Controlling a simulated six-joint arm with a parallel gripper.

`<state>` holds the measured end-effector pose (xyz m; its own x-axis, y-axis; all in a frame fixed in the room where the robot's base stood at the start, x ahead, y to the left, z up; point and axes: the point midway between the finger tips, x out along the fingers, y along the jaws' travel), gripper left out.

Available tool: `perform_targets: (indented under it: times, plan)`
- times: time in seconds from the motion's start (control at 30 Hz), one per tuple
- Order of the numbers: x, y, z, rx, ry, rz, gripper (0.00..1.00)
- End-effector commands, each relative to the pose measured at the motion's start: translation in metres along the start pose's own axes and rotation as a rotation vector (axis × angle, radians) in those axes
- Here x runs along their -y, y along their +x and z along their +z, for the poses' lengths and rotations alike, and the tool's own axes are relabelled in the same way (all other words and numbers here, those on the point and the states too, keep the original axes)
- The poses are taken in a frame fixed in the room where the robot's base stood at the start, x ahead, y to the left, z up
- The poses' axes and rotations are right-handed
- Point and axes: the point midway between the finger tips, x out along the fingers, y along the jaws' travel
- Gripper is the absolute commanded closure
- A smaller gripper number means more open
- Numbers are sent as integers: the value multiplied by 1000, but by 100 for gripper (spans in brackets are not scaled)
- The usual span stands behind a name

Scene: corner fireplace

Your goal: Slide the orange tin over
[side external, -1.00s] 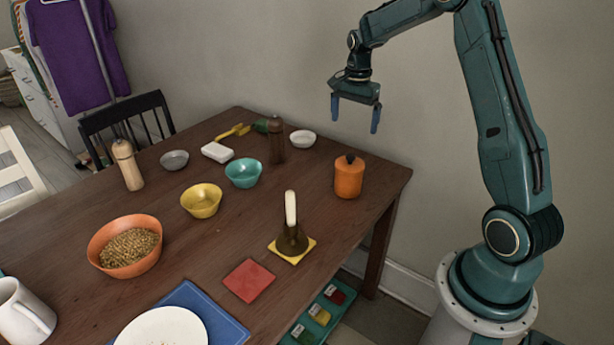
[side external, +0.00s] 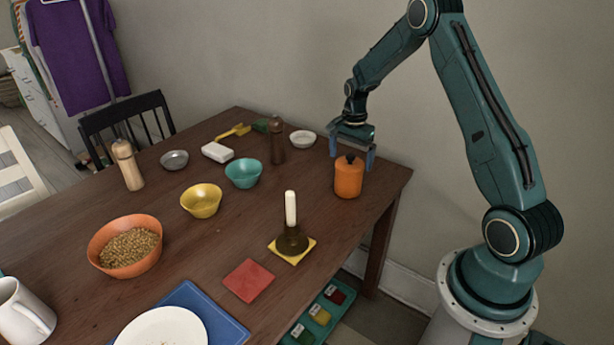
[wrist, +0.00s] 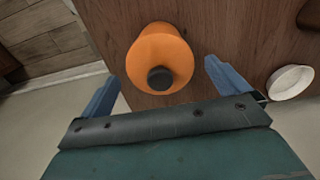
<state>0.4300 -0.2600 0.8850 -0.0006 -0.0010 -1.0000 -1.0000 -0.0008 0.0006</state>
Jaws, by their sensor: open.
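The orange tin (side external: 348,181) with a dark knob on its lid stands upright near the right corner of the table. My gripper (side external: 352,160) is open, low and just behind the tin in the side external view, with its blue fingers spread. In the wrist view the tin (wrist: 160,58) lies ahead of the gap between my fingertips (wrist: 160,82), roughly centred. I see no finger clearly touching it. The gripper holds nothing.
A teal bowl (side external: 243,173) and a candle holder (side external: 291,241) are left and in front. The table's right edge is close.

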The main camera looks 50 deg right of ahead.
Motion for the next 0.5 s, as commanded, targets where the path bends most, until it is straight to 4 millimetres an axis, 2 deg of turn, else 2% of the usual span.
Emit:
perform_targets:
  times: [0.4,0.43,0.5]
  plan:
    - [0,6,0,0,0,1,0]
    - [0,6,0,0,0,1,2]
    - [0,5,0,0,0,1,16]
